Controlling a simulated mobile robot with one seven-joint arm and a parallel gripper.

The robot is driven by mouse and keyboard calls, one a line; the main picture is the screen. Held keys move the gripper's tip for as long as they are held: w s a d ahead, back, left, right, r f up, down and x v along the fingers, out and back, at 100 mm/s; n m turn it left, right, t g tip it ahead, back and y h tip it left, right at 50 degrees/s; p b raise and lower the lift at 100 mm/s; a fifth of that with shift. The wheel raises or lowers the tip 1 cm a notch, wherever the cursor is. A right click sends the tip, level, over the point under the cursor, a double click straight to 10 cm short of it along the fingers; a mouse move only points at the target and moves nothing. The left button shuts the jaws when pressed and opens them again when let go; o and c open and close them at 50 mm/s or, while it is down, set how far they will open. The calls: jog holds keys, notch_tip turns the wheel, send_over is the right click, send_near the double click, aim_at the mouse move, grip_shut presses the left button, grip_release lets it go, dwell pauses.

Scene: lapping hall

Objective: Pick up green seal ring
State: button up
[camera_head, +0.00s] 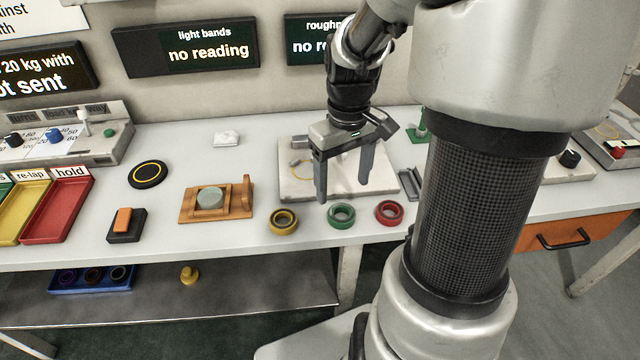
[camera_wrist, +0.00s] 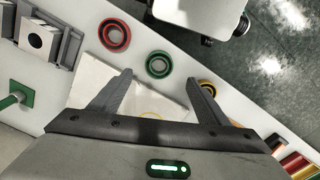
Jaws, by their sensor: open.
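The green seal ring (camera_head: 341,215) lies flat on the bench near its front edge, between a yellow ring (camera_head: 283,221) and a red ring (camera_head: 389,212). In the wrist view the green ring (camera_wrist: 159,64) shows ahead of the fingertips, between their lines, with the red ring (camera_wrist: 114,35) to its left and the yellow ring (camera_wrist: 208,88) to its right. My gripper (camera_head: 343,196) is open and empty, with its fingers pointing down over the pale plate, behind the green ring. In the wrist view my gripper (camera_wrist: 168,80) has its two fingers apart with nothing between them.
A pale plate (camera_head: 294,187) lies under my gripper. An orange wooden fixture (camera_head: 240,211) holds a grey-green disc left of the rings. A black-and-orange block (camera_head: 126,224), a black disc (camera_head: 148,174) and coloured trays (camera_head: 68,206) stand further left. A grey slotted holder (camera_head: 411,184) is to the right.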

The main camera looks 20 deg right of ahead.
notch_tip(320, 180, down, 8)
jog(key=b, duration=0.2)
jog(key=shift+w+d+f+b, duration=0.1)
jog(key=shift+f+b, duration=0.05)
jog(key=shift+b, duration=0.2)
jog(key=c, duration=1.2)
